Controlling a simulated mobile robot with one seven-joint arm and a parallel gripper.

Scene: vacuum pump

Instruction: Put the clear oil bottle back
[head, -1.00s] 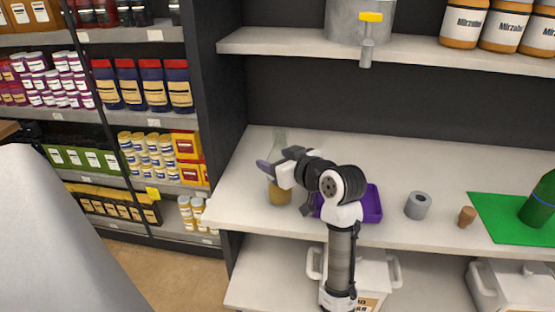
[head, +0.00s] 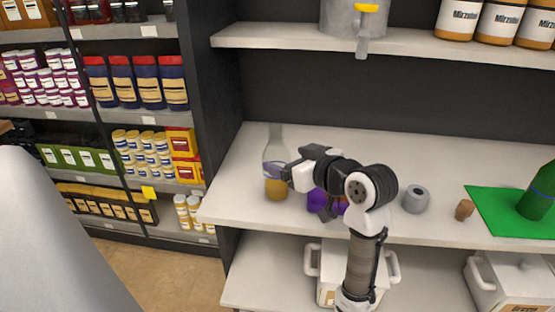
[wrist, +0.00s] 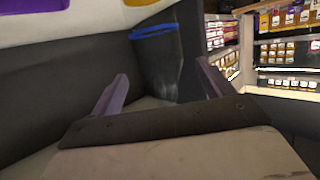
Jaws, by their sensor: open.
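The clear oil bottle (head: 276,143) stands upright at the left end of the white middle shelf, with amber oil in its lower part. My gripper (head: 277,171) is open at the bottle's mid-height, just above the oil level, and overlaps its body in the head view. In the wrist view a grey, see-through shape with a blue rim (wrist: 158,62), apparently the bottle, lies between my two spread fingers (wrist: 163,86). I cannot tell whether either finger touches it. The purple tray (head: 317,200) is partly hidden behind my arm.
A grey ring-shaped part (head: 416,201), a cork (head: 464,210) and a green bottle (head: 540,195) on a green mat (head: 488,205) are to the right. A dark upright panel (head: 218,100) separates the stocked shelves at left. The shelf behind the bottle is clear.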

